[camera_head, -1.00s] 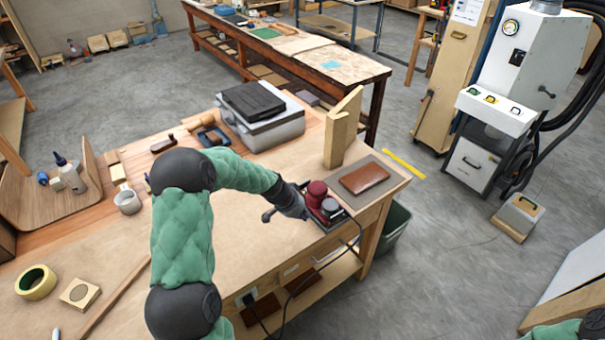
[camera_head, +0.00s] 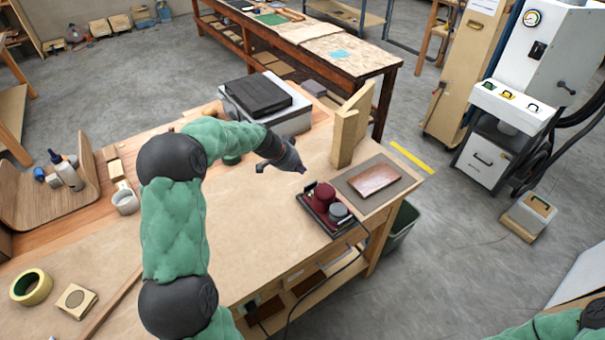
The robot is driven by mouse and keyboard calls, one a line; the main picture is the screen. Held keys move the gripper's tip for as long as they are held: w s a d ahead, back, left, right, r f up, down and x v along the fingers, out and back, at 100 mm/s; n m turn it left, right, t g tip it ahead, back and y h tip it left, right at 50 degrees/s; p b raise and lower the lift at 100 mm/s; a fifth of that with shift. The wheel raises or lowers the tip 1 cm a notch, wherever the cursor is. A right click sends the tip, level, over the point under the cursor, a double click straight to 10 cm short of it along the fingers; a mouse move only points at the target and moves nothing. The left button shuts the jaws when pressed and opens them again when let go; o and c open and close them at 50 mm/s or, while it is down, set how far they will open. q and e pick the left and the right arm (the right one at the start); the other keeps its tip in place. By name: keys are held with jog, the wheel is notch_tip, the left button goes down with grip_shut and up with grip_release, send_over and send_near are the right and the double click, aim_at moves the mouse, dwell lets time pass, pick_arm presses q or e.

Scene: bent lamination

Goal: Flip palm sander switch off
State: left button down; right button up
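The palm sander (camera_head: 324,194) has a dark red body and sits on a dark tray or pad (camera_head: 339,229) near the right front edge of the workbench. A grey round part (camera_head: 339,213) is beside it, and a black cord runs from there over the bench edge. The switch is too small to make out. My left gripper (camera_head: 281,168) is above the bench, to the left of and behind the sander, apart from it. Its fingers are small and dark, and their opening is unclear. My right gripper is out of view; only part of my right arm shows at the lower right corner.
A brown block (camera_head: 374,180) lies on a grey mat right of the sander. An angled wooden piece (camera_head: 349,130) stands behind it. A grey case with a black lid (camera_head: 262,100) is at the back of the bench. The bench middle is clear.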

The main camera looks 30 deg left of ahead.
pick_arm(q)
send_over(312, 193)
jog(key=f, duration=0.6)
jog(key=shift+w+a+f, duration=0.15)
jog(key=shift+a+f, duration=0.15)
jog(key=shift+a, duration=0.1)
notch_tip(312, 193, down, 3)
jog(key=shift+a+f, duration=0.1)
jog(key=shift+f, duration=0.6)
jog(key=shift+s+b, duration=0.2)
jog(key=shift+b, duration=0.1)
jog(key=f+b, duration=0.1)
jog(key=b, duration=0.2)
jog(key=s+f+b, duration=0.1)
jog(key=b, duration=0.3)
jog(key=shift+a, duration=0.2)
jog(key=shift+r, duration=0.15)
jog(key=shift+w, duration=0.1)
jog(key=shift+w+d+r, duration=0.25)
jog(key=shift+w+r, duration=0.1)
jog(key=shift+w, duration=0.2)
